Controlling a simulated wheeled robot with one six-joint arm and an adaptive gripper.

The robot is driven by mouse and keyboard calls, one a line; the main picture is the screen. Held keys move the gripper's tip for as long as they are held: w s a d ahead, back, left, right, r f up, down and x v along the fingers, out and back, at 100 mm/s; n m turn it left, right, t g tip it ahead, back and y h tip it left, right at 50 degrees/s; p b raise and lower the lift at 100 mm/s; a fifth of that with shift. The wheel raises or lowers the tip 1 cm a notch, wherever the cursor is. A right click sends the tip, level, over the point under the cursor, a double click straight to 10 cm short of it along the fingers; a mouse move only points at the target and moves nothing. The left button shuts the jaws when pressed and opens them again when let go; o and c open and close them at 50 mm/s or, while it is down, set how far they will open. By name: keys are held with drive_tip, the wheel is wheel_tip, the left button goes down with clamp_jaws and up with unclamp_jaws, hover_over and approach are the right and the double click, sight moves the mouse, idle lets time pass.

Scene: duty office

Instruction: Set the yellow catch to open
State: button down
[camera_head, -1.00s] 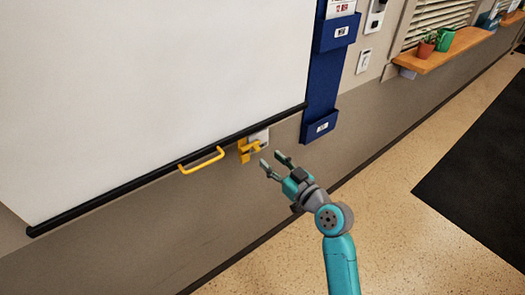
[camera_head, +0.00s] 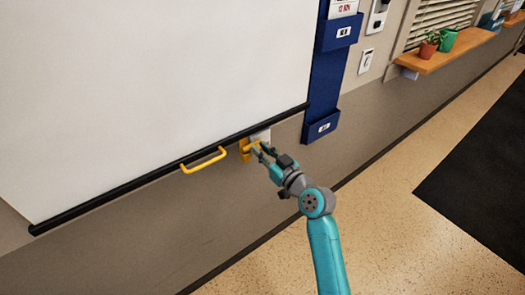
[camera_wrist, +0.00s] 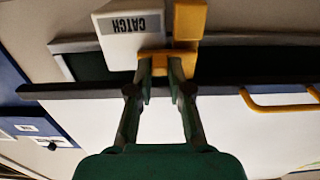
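My gripper (camera_head: 261,150) is at the catch in the head view. In the wrist view my gripper's two fingertips (camera_wrist: 160,63) lie either side of a yellow part of the catch, with a narrow gap between them. Whether they press on it cannot be told.
A yellow pull handle (camera_head: 204,160) hangs from the screen's dark bar (camera_head: 110,187) left of the catch. A blue wall holder (camera_head: 321,85) is close on the right. A wooden shelf (camera_head: 440,57) with pots is farther right. The floor (camera_head: 375,215) beside the wall is clear.

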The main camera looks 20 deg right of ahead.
drive_tip(key=shift+w+d, duration=0.3)
drive_tip(key=shift+d, duration=0.6)
drive_tip(key=shift+w+d, duration=0.25)
drive_tip(key=shift+d, duration=0.6)
drive_tip(key=c, duration=1.1)
unclamp_jaws()
drive_tip(key=shift+d, duration=0.1)
drive_tip(key=v, duration=1.2)
